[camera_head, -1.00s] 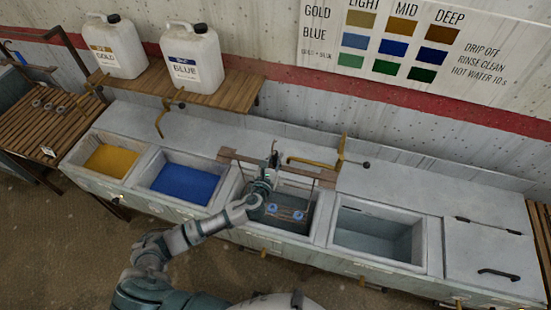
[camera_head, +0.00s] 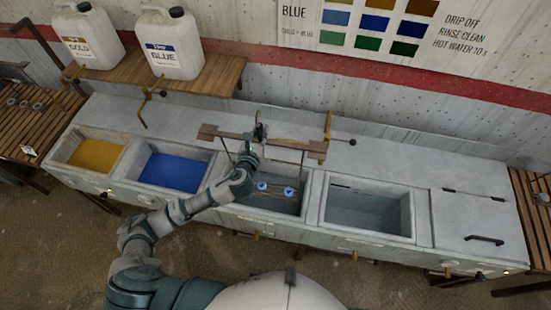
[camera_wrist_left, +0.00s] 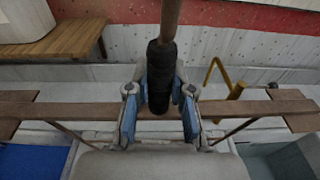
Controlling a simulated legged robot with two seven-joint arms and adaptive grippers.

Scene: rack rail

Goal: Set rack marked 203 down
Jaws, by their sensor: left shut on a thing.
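The rack is a brown bar (camera_head: 212,132) with a dark upright grip (camera_wrist_left: 161,75) and thin wire legs hanging down. Two blue pieces (camera_head: 262,187) sit low on it, over or inside the third basin (camera_head: 250,213). My left gripper (camera_head: 258,138) is shut on the rack's dark grip, with one finger on each side of it in the left wrist view (camera_wrist_left: 160,108). The bar spans across above the basin; I cannot tell whether it touches the rim. No number is readable on the rack. My right gripper is not in view.
A gold basin (camera_head: 96,155) and a blue basin (camera_head: 174,170) lie to the left. A fourth basin (camera_head: 367,212) lies right, beside a lidded section (camera_head: 478,225). A brass tap (camera_head: 328,128) stands behind. Two jugs (camera_head: 174,43) stand on a wooden shelf (camera_head: 215,75).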

